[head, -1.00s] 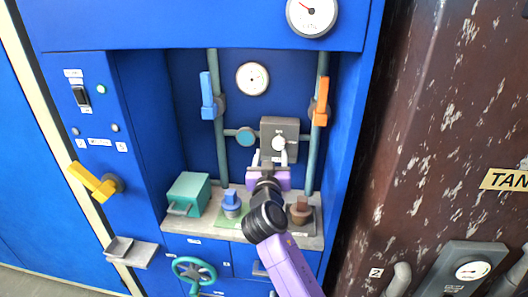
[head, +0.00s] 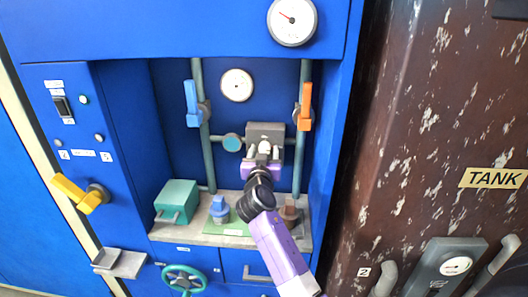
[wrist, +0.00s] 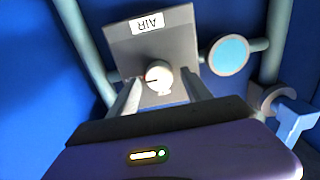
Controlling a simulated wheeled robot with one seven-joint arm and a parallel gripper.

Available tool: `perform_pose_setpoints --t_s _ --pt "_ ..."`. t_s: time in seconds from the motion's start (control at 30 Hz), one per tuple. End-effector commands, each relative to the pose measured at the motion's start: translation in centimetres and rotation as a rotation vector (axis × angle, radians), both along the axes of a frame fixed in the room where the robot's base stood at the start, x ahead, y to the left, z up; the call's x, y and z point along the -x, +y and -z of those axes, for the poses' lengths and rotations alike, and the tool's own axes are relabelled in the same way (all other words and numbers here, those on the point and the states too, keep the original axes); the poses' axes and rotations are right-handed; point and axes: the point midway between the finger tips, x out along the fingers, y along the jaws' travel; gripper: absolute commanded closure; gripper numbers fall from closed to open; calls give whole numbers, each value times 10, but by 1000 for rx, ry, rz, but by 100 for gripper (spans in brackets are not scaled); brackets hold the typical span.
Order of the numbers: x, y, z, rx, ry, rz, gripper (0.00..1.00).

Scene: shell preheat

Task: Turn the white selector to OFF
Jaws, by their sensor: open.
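The white selector (head: 264,147) is a small round knob on the front of a grey box (head: 284,131) at the back of the blue recess. The wrist view shows the white selector (wrist: 158,73) with a small dark mark, below an upside-down AIR label (wrist: 147,23) on the grey box. My gripper (head: 263,160) is open in front of the box. In the wrist view my gripper (wrist: 160,90) has one finger on each side of the selector; I cannot tell whether they touch it. No OFF mark is legible.
A blue lever (head: 193,104) and an orange lever (head: 304,106) flank the box on green pipes. Below stand a teal box (head: 176,200) and a blue valve (head: 219,209) on the shelf. A yellow handle (head: 75,193) sticks out at left.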

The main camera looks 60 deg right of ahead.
Motion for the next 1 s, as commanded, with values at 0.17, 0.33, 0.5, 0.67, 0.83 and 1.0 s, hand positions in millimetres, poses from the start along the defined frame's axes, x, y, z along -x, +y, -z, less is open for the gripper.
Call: perform_pose_setpoints --t_s 0.17,0.33,0.5,0.67,0.83,1.0 --pt "0 0 0 0 0 0 53" --pt "0 0 0 0 0 0 86" --pt "0 1 0 1 2 0 100" --pt "0 1 0 7 20 -1 100" --pt "-1 1 0 34 82 -2 100" --pt "-1 1 0 80 194 -1 100"
